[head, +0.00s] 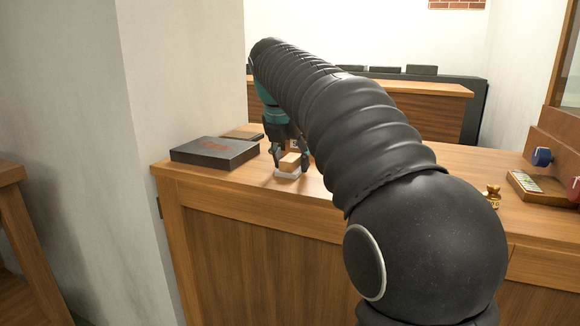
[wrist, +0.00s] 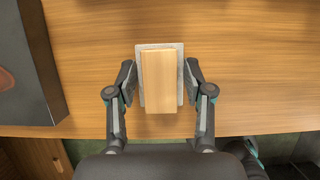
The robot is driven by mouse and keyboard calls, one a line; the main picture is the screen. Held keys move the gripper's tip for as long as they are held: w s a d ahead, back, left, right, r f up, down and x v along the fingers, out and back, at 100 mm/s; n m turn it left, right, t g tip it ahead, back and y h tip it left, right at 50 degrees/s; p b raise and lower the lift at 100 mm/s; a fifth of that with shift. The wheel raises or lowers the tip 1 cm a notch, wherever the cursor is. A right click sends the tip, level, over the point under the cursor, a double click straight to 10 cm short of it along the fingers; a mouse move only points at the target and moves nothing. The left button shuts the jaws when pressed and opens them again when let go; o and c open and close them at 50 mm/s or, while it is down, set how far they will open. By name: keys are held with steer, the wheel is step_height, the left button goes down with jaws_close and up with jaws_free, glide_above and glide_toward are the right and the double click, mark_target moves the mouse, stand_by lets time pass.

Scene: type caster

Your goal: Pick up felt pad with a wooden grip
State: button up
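The felt pad with a wooden grip shows in the wrist view as a light wooden block (wrist: 160,80) on a thin grey-white pad (wrist: 144,47). It lies flat on the wooden counter near its front edge. In the head view the block (head: 290,162) and the pad (head: 287,175) show below my gripper (head: 291,165). My gripper also shows in the wrist view (wrist: 160,72), with one finger on each side of the pad. The fingers are apart, with the fingertips close to the pad's sides; I cannot tell whether they touch it.
A dark flat box (head: 215,151) lies left of the pad and also shows in the wrist view (wrist: 28,70). A small brass object (head: 491,197), a wooden tray (head: 540,188) and a blue item (head: 541,156) stand at the counter's right. Bare counter lies beyond the pad.

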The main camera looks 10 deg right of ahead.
mark_target(296, 157)
steer(key=shift+c, duration=0.6)
steer(key=shift+r, duration=0.55)
steer(key=r+p, duration=0.1)
steer(key=r, duration=0.1)
steer(key=d+r, duration=0.1)
steer(key=shift+r+p, duration=0.35)
steer(key=shift+r, duration=0.05)
steer(key=s+d+r, duration=0.1)
steer(key=d+r, duration=0.5)
steer(key=d, duration=0.4)
steer(key=shift+s+d, duration=0.2)
steer(key=shift+d, duration=0.1)
